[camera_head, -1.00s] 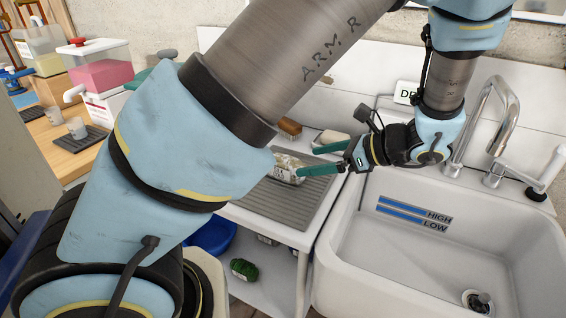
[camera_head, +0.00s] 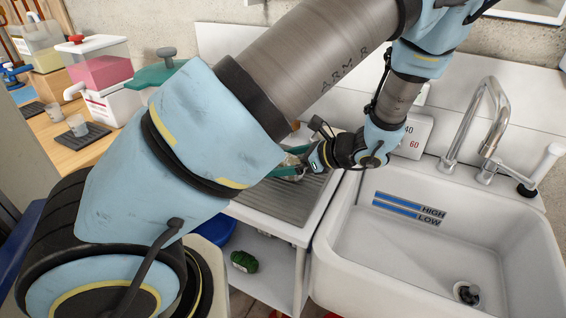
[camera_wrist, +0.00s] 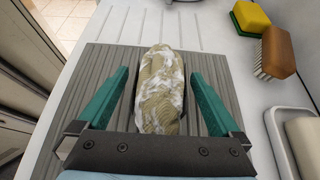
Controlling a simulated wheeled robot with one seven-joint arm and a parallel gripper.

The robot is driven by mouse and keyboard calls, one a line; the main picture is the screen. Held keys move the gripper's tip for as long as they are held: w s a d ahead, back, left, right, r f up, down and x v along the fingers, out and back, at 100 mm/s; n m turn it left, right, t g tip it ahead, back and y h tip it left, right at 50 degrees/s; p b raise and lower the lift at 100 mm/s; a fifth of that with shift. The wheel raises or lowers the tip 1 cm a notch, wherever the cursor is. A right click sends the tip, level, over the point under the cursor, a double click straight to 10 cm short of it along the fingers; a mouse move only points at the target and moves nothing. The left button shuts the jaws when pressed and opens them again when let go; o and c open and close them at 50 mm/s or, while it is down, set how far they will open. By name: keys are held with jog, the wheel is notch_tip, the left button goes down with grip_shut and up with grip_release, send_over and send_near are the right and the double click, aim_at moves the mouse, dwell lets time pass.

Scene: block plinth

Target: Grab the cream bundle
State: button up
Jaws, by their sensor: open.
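The cream bundle (camera_wrist: 161,92), an oblong olive-cream thing with white smears, lies on a grey ribbed mat (camera_wrist: 71,87) in the wrist view. My gripper (camera_wrist: 160,88) is open, with one green finger on each side of the bundle and a gap between each finger and it. In the head view my gripper (camera_head: 288,167) is over the drainboard beside the sink, and the bundle is mostly hidden behind my arm and fingers.
A wooden brush (camera_wrist: 278,50), a yellow-green sponge (camera_wrist: 250,17) and a soap dish (camera_wrist: 283,146) lie to the right in the wrist view. The white sink (camera_head: 420,245) and its tap (camera_head: 490,110) stand right of the mat. A green item (camera_head: 243,261) sits on the shelf below.

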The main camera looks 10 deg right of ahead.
jog(key=c, duration=1.6)
